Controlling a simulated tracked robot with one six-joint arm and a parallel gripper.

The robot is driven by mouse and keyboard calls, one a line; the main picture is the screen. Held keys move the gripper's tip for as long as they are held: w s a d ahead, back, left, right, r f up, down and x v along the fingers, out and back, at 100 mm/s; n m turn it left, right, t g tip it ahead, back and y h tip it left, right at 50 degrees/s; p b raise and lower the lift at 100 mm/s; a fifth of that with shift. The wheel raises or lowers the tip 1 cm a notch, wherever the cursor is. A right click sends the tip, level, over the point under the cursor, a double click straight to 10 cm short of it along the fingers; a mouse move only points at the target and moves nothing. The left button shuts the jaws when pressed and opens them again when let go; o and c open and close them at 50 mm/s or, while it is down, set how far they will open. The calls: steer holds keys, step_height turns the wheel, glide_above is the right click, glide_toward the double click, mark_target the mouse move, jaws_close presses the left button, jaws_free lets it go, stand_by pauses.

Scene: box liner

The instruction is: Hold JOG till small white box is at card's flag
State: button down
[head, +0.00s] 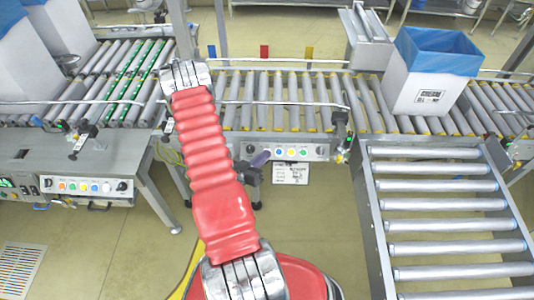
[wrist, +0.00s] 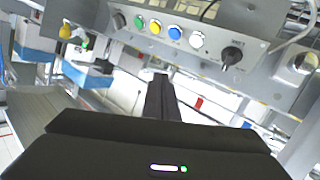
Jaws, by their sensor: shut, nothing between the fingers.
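A white box (head: 430,85) with a blue liner and a printed label stands on the roller conveyor at the right of the head view. A white card (head: 290,173) with small unreadable print hangs below the middle control panel (head: 295,152). Flags stand along the far rail: blue (head: 211,51), red (head: 264,51) and yellow (head: 309,53). My gripper (wrist: 160,82) is shut and empty, pointing toward the underside of the button panel (wrist: 190,38) in the wrist view. The panel carries green, yellow, blue and white buttons and a black knob; I cannot read which is JOG.
A second panel (head: 88,187) with buttons and a green display is on the left bench. White boxes (head: 65,25) stand at the upper left beside green-striped rollers (head: 128,75). An empty roller section (head: 440,220) fills the lower right. The middle conveyor (head: 285,95) carries no box.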

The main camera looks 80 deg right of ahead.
steer(key=shift+f, duration=0.15)
steer(key=w+d+f, duration=0.1)
steer(key=d+f, duration=0.4)
steer(key=f, duration=0.1)
steer(key=shift+w+d+f, duration=0.2)
steer(key=shift+d, duration=0.15)
